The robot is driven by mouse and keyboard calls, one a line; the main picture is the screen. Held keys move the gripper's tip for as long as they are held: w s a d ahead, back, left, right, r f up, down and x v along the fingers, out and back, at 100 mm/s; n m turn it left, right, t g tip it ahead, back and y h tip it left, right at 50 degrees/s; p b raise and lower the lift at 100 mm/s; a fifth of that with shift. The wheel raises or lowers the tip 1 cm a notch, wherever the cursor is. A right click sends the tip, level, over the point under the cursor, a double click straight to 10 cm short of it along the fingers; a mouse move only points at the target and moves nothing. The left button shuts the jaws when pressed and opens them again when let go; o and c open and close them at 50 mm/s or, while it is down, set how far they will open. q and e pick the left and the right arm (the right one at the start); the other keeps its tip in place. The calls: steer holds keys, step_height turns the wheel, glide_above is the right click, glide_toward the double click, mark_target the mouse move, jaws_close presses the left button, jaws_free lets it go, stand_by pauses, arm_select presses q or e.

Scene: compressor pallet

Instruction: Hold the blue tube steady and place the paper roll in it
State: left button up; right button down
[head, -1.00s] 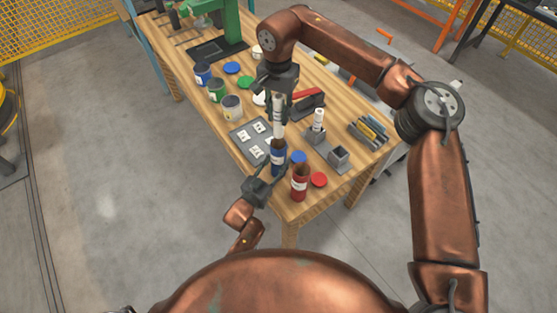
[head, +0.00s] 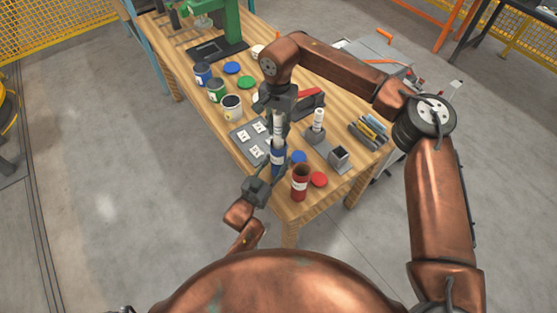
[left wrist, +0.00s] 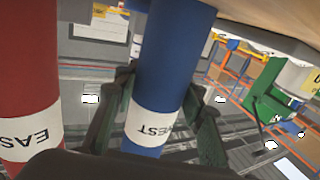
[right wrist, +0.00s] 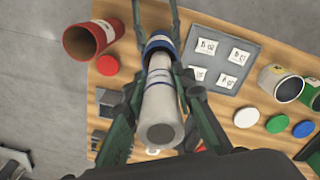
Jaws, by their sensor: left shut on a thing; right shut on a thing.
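The blue tube (head: 277,157) stands upright near the table's front corner. My left gripper (head: 270,178) is shut around it; in the left wrist view its fingers flank the blue tube (left wrist: 176,55), with a white label below. My right gripper (head: 277,118) is shut on the white paper roll (head: 277,128) directly above the tube. In the right wrist view the paper roll (right wrist: 160,105) points into the mouth of the blue tube (right wrist: 158,43), and its far end appears to be inside the rim. The depth inside is hidden.
An open red tube (head: 300,184) stands close to the right of the blue one, with a red lid (head: 319,179) and blue lid (head: 298,157) nearby. Another paper roll (head: 318,120) stands in a grey holder. A grey tray with labelled cards (head: 245,135) lies left.

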mark_target(278, 113)
steer(key=shift+f, duration=0.7)
steer(key=c, duration=1.5)
jaws_free()
steer(key=shift+c, duration=0.2)
step_height(278, 113, up, 12)
arm_select(q)
steer(key=o, duration=1.2)
steer(key=shift+o, duration=0.2)
